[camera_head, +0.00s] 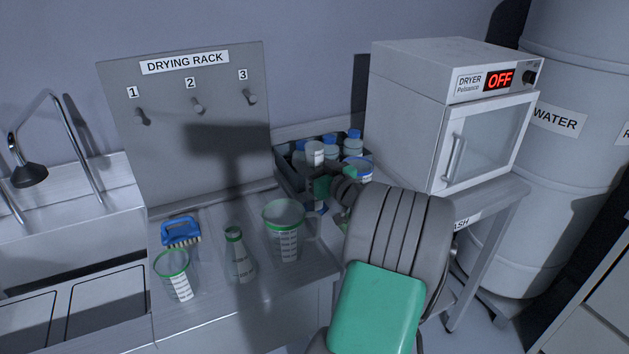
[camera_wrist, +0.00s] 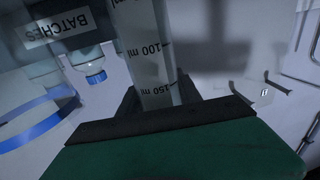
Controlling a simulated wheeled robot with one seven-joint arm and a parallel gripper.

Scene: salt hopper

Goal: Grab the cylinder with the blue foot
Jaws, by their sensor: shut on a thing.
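My gripper (camera_head: 325,186) is shut on a clear graduated cylinder (camera_head: 315,153) at the tray by the wall. In the wrist view the scene appears upside down, and the cylinder (camera_wrist: 148,50) with its black ml marks stands between the two dark fingers of my gripper (camera_wrist: 158,93). The cylinder's foot is out of the wrist picture. In the head view a small bit of blue shows under my gripper, but I cannot tell whether it is the foot. My wrist and arm hide part of the tray.
The dark tray (camera_head: 283,172) holds blue-capped bottles (camera_head: 353,146) and a blue-rimmed beaker (camera_head: 358,168) close by. The dryer (camera_head: 440,110) stands to the right. A brush (camera_head: 180,231), green-rimmed beakers (camera_head: 284,232) and a flask (camera_head: 238,256) stand on the counter in front of the drying rack (camera_head: 190,130).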

